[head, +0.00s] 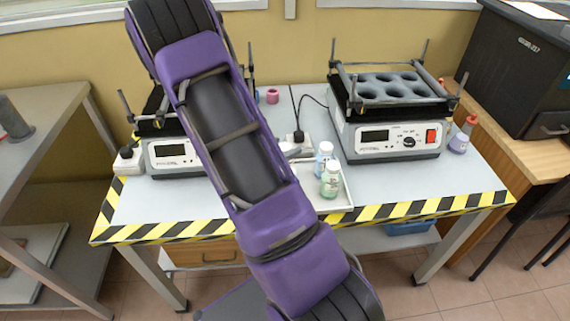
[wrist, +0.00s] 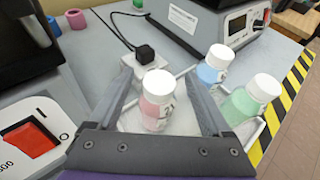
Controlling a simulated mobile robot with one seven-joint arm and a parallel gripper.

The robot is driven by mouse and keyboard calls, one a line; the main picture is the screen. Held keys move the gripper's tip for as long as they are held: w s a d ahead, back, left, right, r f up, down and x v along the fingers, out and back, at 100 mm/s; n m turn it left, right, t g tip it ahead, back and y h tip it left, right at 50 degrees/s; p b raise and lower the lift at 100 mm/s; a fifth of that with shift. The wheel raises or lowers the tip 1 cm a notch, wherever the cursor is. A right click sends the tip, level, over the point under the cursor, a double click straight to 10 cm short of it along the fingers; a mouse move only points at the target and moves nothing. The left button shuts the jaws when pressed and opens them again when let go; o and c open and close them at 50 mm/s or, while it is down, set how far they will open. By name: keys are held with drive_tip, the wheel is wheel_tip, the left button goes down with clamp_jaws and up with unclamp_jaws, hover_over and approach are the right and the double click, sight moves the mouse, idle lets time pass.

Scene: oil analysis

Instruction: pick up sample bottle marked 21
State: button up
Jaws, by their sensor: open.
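A pink sample bottle (wrist: 156,112) with a white cap stands upright in a white tray (wrist: 183,124). Its label faces partly toward the wrist camera and seems to start with a 2; the full number is hard to read. My gripper (wrist: 160,72) is open, with one finger on each side of this bottle and visible gaps between. A blue bottle (wrist: 214,66) and a green bottle (wrist: 250,98) stand to its right. In the head view, the blue bottle (head: 323,157) and green bottle (head: 331,182) show on the tray (head: 346,196); my arm hides the pink one.
Shaker machines stand on the table, one at the right (head: 390,135) and one at the left (head: 170,155). A power strip (wrist: 148,72) with a black plug lies beyond the pink bottle. A small flask (head: 462,138) stands at the right edge. The front right tabletop is clear.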

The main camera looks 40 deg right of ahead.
drive_tip(key=shift+w+d+f, duration=0.15)
drive_tip(key=shift+d+f, duration=0.05)
drive_tip(key=shift+d, duration=0.2)
clamp_jaws()
idle(1.2)
